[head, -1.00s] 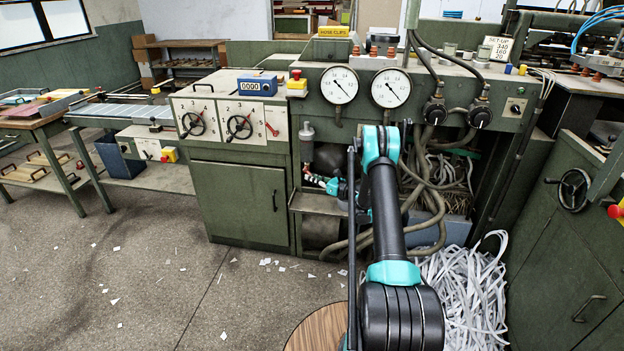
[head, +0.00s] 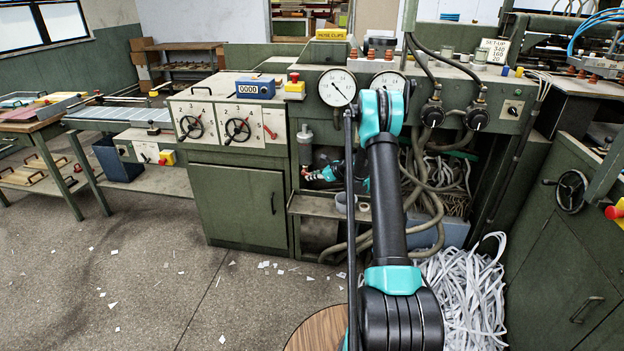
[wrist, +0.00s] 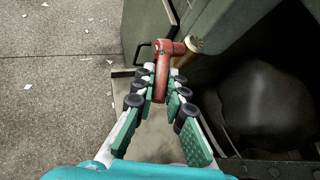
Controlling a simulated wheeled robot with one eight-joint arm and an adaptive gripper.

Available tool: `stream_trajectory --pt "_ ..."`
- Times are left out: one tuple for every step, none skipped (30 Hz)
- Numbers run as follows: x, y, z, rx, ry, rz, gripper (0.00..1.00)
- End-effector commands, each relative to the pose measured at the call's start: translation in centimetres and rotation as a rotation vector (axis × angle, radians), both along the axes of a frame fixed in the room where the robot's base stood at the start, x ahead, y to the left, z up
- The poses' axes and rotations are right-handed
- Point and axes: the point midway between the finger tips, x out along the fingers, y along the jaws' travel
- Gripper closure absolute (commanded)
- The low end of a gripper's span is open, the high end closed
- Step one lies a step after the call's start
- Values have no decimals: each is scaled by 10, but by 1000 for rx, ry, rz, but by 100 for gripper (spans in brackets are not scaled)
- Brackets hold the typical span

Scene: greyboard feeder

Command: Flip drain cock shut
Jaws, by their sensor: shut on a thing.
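The drain cock shows in the wrist view as a short brass-coloured body (wrist: 187,46) with a red lever (wrist: 161,72). The lever runs from the body down the picture, between my fingers. My gripper (wrist: 160,86) is closed around the lever, with teal and white fingers on both sides of it. In the head view my gripper (head: 318,175) is small, at the left of the open bay under the gauges, below a grey cylindrical unit (head: 306,142). The cock is too small there to make out its lever's angle.
A metal shelf (head: 322,206) lies below my gripper. A dark rounded vessel (wrist: 265,105) stands to the right in the wrist view. Thick hoses (head: 432,205) hang in the bay to the right of my arm. A green cabinet (head: 238,205) stands left; the floor before it is open.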

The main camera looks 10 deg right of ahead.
Motion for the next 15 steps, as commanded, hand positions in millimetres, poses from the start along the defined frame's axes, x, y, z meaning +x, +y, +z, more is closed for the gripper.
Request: stream_trajectory --pt "0 0 2 -24 7 1 100" --pt "0 0 2 -35 12 1 100" --pt "0 0 3 -52 17 1 100" --pt "-1 0 3 -62 21 0 100" --pt "0 0 3 -72 23 1 100" --pt "0 0 4 -82 27 0 100" --pt "0 0 4 -90 30 0 100" --pt "0 0 4 -96 32 0 100" --pt "0 0 5 -103 33 0 100" --pt "0 0 5 -107 35 1 100" --pt "0 0 5 -110 36 1 100" --pt "0 0 5 -115 37 0 100" --pt "0 0 5 -116 38 0 100" --pt "0 -1 5 -117 38 0 100" --pt "0 -1 5 -118 39 0 100"
